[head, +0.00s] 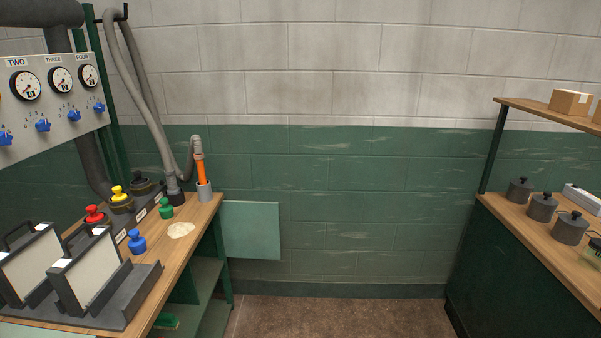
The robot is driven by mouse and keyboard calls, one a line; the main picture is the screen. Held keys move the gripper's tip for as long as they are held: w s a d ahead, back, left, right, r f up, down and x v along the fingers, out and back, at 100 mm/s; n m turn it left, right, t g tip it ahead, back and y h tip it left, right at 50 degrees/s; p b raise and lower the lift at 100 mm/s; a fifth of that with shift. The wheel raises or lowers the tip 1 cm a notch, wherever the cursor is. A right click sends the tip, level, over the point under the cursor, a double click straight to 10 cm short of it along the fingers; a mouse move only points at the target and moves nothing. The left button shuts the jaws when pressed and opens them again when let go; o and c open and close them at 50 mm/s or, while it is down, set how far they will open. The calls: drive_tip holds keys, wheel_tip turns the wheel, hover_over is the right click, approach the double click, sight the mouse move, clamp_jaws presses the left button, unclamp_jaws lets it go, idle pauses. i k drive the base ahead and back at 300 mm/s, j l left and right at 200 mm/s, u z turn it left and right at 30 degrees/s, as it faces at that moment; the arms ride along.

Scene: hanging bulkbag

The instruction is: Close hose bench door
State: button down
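The hose bench (190,222) stands at the left, with a wooden top and a green frame. A flat pale green door (250,230) sticks out to the right from its far end, in front of the back wall. The door stands open, and the bench's right side shows open shelves (207,280). A grey hose (135,70) hangs down to the bench top, its orange-handled end (201,170) in a grey holder. My gripper is not in view.
Coloured knobbed stoppers (137,241) and a rack with white panels (85,270) stand on the hose bench. A gauge panel (55,95) hangs above. A second bench (520,265) with grey lidded pots is at the right. The brown floor (335,317) between the benches is clear.

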sight(250, 229)
drive_tip(key=i+j+z, duration=0.1)
drive_tip(key=i, duration=1.7)
drive_tip(key=i+l+u, duration=0.1)
drive_tip(key=i, duration=0.4)
drive_tip(key=i+l, duration=0.3)
drive_tip(key=i, duration=0.2)
drive_tip(key=i+l+u, duration=0.15)
drive_tip(key=i, duration=0.4)
drive_tip(key=l, duration=0.1)
